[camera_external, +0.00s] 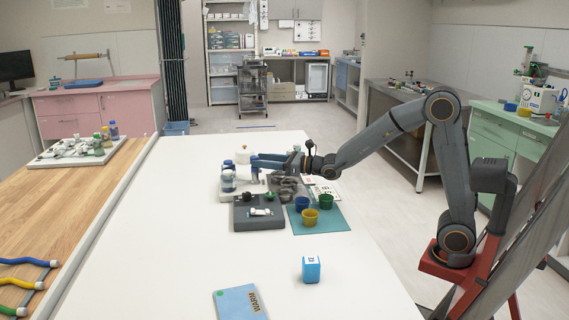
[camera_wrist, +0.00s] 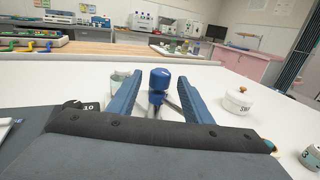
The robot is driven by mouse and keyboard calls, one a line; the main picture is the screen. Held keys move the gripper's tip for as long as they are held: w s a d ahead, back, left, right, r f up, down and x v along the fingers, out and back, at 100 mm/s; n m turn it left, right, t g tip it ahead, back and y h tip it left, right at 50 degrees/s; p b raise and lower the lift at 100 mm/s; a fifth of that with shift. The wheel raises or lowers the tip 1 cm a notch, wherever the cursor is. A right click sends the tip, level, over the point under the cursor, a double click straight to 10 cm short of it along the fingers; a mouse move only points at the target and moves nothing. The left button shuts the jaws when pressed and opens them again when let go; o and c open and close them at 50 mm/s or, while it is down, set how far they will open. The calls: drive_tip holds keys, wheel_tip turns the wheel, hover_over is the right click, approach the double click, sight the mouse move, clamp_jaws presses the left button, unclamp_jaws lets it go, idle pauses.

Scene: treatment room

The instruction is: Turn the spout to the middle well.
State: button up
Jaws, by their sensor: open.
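A blue, rounded upright piece (camera_wrist: 159,80) with paler metal-looking parts below shows in the wrist view, between and beyond my gripper's fingers; it may be the spout's handle. In the external view, blue-and-white upright pieces (camera_external: 228,178) stand on a white base (camera_external: 226,196), left of my gripper (camera_external: 254,159). My gripper is open, with blue fingers reaching level toward them. In the wrist view, the fingers (camera_wrist: 159,76) stand apart with a gap around the blue piece; contact cannot be told. The spout's direction and the middle well cannot be made out.
A grey block (camera_external: 244,222) and a teal mat (camera_external: 333,223) with blue (camera_external: 302,203), green (camera_external: 326,201) and yellow (camera_external: 310,217) cups lie close by. A white lidded pot (camera_wrist: 238,100) is to the right in the wrist view.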

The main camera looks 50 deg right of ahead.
drive_tip(key=shift+s+d, duration=0.15)
drive_tip(key=shift+s, duration=0.1)
